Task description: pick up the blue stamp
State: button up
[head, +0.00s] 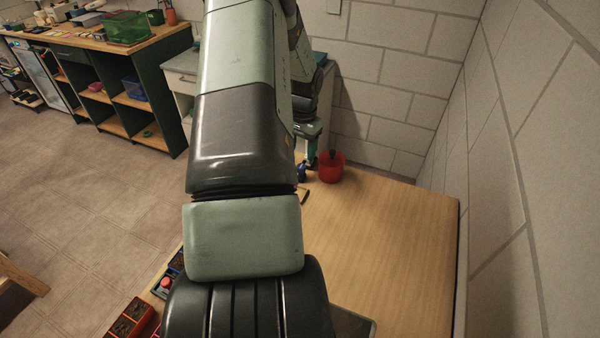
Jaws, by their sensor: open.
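The blue stamp (301,173) appears as a small blue object on the far part of the wooden table, just left of a red pot. It is small and partly hidden by my arm, so its shape is not clear. My gripper (311,160) is at the far end of my arm, pointing down just above and beside the blue object. It is open. I cannot tell whether its fingers are around the object or touching it.
The red pot (331,168) with something dark in it stands close to my gripper's right. The wooden table (400,240) is bare on the right, beside a block wall. Red trays of soil (131,318) sit at the lower left. My arm hides the table's middle.

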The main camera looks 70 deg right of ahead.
aim_at(301, 166)
jog(key=shift+a+f, duration=0.2)
jog(key=shift+f, duration=3.35)
grip_shut()
